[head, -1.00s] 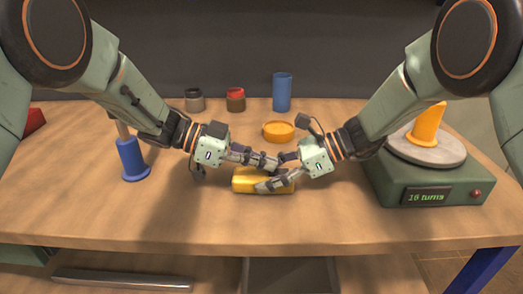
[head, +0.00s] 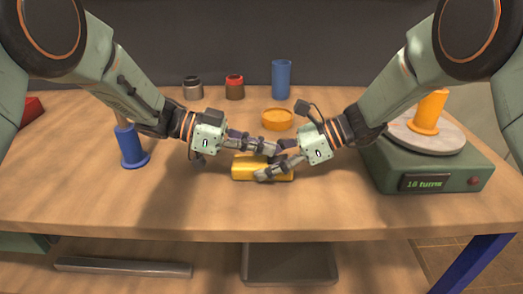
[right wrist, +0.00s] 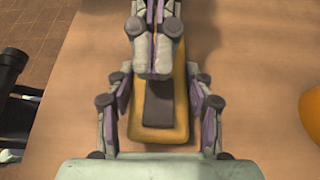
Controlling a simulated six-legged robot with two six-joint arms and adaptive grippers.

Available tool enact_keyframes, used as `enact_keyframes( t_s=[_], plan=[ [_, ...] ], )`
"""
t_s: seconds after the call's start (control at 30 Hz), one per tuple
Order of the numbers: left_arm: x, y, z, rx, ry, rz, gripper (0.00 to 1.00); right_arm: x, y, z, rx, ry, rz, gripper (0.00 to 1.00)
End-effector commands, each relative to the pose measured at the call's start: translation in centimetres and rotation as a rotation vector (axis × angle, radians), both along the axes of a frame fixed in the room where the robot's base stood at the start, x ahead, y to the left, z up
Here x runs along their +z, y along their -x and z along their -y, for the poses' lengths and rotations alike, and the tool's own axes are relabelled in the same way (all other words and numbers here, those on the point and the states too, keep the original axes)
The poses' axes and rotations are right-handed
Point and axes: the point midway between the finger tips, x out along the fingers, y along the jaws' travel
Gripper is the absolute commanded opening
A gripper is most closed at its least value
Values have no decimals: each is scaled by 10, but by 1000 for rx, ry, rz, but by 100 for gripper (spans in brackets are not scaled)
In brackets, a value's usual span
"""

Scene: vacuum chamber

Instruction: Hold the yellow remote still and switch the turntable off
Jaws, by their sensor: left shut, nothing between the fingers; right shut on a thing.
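The yellow remote (head: 241,171) lies on the table between my arms. In the right wrist view the remote (right wrist: 184,128) has a dark grey switch (right wrist: 160,105) on top. My right gripper (head: 264,172) is shut on the remote, one finger along each side. My left gripper (head: 280,147) is shut and empty, its fingertips above the remote. In the right wrist view my left gripper (right wrist: 155,65) covers the remote's far end and part of the switch; contact is unclear. The green turntable (head: 440,184) stands at the right, its display reading "16 turns" beside a dull red light.
An orange flanged piece (head: 429,113) stands on the turntable's grey platter. Behind the remote are an orange round dish (head: 278,120), a blue cylinder (head: 281,80) and two jars (head: 234,88). A blue-based stand (head: 132,150) is at the left. The table front is clear.

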Motion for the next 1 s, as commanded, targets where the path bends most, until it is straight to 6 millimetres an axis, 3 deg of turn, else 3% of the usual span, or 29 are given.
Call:
enact_keyframes(
  t_s=[0.2, 0.43, 0.97, 1.0],
  plan=[
    [44, 0, 0, 0, 0, 6, 0, -1, 0, 0, 0, 1, 0, 32],
    [77, 0, 0, -1, 1, 5, 0, -1, 0, 0, 0, 1, 0, 32],
    [86, 0, 0, 0, 1, 2, 0, 0, 0, 0, 0, 1, 0, 32],
    [86, 0, 0, 0, 1, 2, 0, 0, 0, 0, 0, 1, 0, 55]
  ],
)
